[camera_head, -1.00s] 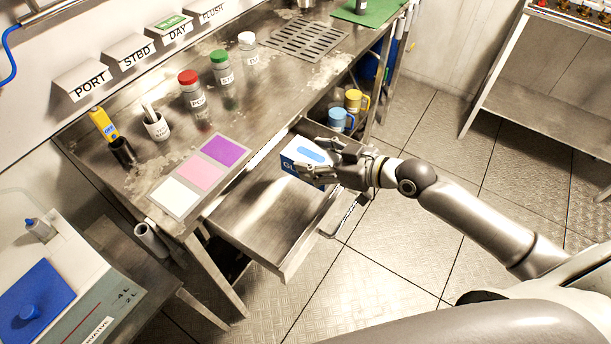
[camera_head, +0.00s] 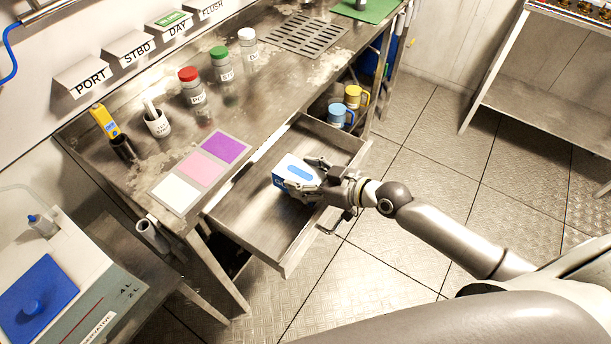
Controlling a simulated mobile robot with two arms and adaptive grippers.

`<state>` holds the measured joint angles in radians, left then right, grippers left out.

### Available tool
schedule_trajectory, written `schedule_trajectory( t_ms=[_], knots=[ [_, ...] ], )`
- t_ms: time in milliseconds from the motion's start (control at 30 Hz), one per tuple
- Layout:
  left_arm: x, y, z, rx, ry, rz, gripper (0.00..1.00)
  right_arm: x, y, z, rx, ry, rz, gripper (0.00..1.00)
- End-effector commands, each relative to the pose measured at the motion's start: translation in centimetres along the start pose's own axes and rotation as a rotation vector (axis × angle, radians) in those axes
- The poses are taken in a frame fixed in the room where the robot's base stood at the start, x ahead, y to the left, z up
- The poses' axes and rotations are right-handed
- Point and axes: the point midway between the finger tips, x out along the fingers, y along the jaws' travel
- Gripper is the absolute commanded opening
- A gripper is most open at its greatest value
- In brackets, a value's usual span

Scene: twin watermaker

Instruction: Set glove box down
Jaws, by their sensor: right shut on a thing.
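The glove box (camera_head: 293,170) is white and blue, with a blue oval on its top. It is in or just above the open drawer (camera_head: 250,222), toward the drawer's far part; I cannot tell whether it touches the drawer floor. My right gripper (camera_head: 300,184) is shut on the glove box from the right side, and its fingers hide part of the box. My left gripper is not in view.
The steel bench holds bottles with red (camera_head: 187,74), green and white caps, and a colour card (camera_head: 198,172). A blue mug (camera_head: 338,115) and a yellow mug (camera_head: 354,97) stand beyond the drawer. The drawer's near part is bare.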

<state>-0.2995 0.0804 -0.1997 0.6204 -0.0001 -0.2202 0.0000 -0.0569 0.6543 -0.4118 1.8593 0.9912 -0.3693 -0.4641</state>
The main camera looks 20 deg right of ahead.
Motion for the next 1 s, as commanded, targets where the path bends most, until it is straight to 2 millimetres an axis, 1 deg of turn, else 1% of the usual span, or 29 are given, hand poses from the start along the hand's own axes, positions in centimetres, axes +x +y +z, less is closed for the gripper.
schedule_trajectory(
  t_ms=[33,300,400,433,600,900,1000],
  knots=[
    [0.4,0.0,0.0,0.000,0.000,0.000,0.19,0.1,0.0,0.3,-0.001,0.001,0.000,0.34],
    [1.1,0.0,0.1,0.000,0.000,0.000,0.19,0.4,0.0,1.2,-0.002,-0.002,0.000,0.34],
    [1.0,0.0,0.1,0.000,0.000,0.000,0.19,0.4,-0.1,1.2,0.000,-0.006,-0.001,0.34],
    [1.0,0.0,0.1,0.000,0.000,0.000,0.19,0.4,-0.1,1.4,0.001,-0.009,-0.002,0.65],
    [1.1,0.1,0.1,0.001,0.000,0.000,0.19,0.4,-0.2,1.7,0.003,-0.014,-0.004,0.87],
    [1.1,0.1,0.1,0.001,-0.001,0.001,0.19,0.4,-0.3,1.9,0.005,-0.018,-0.007,0.87],
    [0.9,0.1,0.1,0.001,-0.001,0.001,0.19,0.4,-0.3,1.7,0.006,-0.018,-0.007,0.87]
  ],
)
